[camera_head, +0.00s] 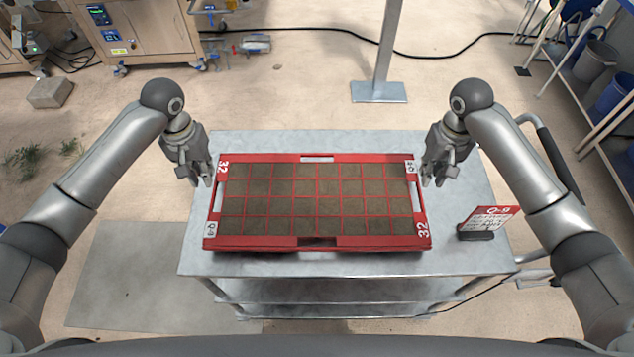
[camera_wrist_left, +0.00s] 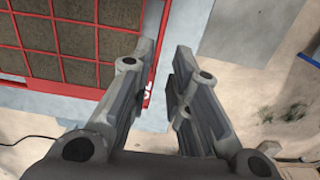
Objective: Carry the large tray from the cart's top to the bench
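The large tray (camera_head: 317,242) is red with a grid of brown soil cells, and lies flat on the top of the grey metal cart (camera_head: 465,262). It has handle slots in its rim and the number 32 at two corners. My left gripper (camera_head: 207,183) is open beside the tray's far left corner. In the left wrist view my left gripper (camera_wrist_left: 165,75) shows its fingers apart, with the red tray rim (camera_wrist_left: 148,90) beside and partly behind one finger. My right gripper (camera_head: 424,183) is at the tray's far right corner, its fingers seeming apart. I see no bench clearly.
A small red and white sign (camera_head: 490,217) on a dark base stands on the cart's right side. A metal post (camera_head: 385,50) stands behind the cart. A wooden cabinet (camera_head: 135,30) is at the back left, shelving with bins (camera_head: 597,60) at the right. Floor between is mostly clear.

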